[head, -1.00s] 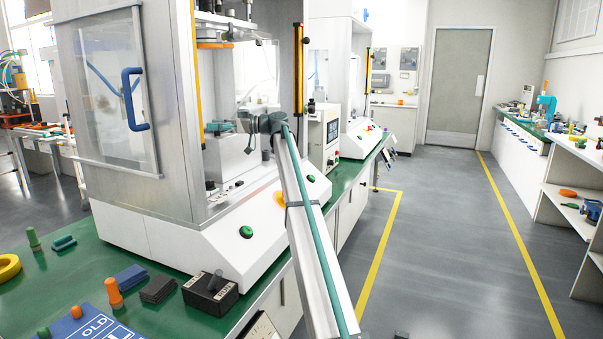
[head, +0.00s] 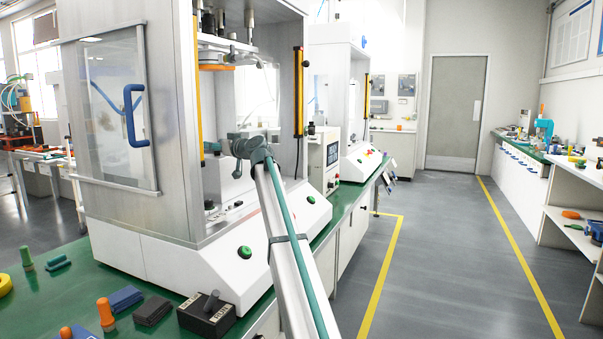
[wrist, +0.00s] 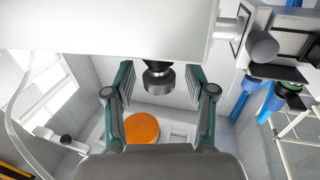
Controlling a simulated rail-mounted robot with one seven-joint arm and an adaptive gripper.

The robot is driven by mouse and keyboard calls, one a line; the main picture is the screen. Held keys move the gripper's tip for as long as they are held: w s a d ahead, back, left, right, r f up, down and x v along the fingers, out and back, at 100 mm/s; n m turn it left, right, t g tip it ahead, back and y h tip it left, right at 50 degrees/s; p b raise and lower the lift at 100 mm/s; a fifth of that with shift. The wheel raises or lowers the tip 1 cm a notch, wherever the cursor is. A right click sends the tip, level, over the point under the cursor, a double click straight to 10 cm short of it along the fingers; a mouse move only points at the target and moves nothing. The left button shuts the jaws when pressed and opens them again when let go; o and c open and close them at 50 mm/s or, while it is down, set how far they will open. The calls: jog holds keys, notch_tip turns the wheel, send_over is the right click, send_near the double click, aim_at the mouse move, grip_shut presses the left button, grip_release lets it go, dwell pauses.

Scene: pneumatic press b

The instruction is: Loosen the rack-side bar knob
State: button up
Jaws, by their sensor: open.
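In the wrist view, my gripper (wrist: 160,100) has its two green-and-grey fingers spread wide and holds nothing. A dark round knob (wrist: 158,80) hangs from the underside of a white bar (wrist: 110,28), in line with the gap between the fingers, and no finger visibly touches it. A second grey knob (wrist: 263,47) sticks out at the upper right. I cannot tell from the view which one is the rack-side knob. In the head view, my gripper (head: 232,150) is inside the front opening of the near press (head: 140,255), small and partly hidden by my arm.
A yellow post (head: 298,92) borders the opening on the right. A clear door with a blue handle (head: 136,115) closes the press's left side.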

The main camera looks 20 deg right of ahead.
jog(key=p, duration=0.1)
jog(key=m+h+p, duration=0.1)
jog(key=p, duration=0.1)
jog(key=shift+r+t+h, duration=0.25)
jog(key=shift+t+h, duration=0.05)
jog(key=shift+t, duration=0.1)
jog(key=m+h+p, duration=0.1)
jog(key=p, duration=0.4)
jog(key=shift+t+h, duration=0.3)
jog(key=m+h+p, duration=0.2)
jog(key=h+p, duration=0.1)
jog(key=p, duration=1)
jog(key=shift+m+t+h+p, duration=0.3)
jog(key=shift+m+t+p, duration=0.05)
jog(key=shift+m+t, duration=0.05)
jog(key=s+d+b, duration=0.2)
jog(key=s, duration=0.9)
jog(key=s+d+f+m+g+h+p, duration=0.1)
jog(key=s+d+f+m, duration=0.1)
jog(key=d, duration=0.5)
jog(key=s+d+f+m+g+h+p, duration=0.1)
jog(key=s+d+f+m, duration=0.2)
jog(key=d, duration=0.5)
jog(key=s+d+f+m+g+h+p, duration=0.1)
jog(key=s+d+f+m, duration=0.1)
jog(key=d+f+m, duration=0.3)
jog(key=shift+s+d+f+g+h+p, duration=0.2)
jog(key=shift+d+f+g+h+p, duration=0.25)
jog(key=shift+d, duration=0.7)
jog(key=shift+f, duration=0.1)
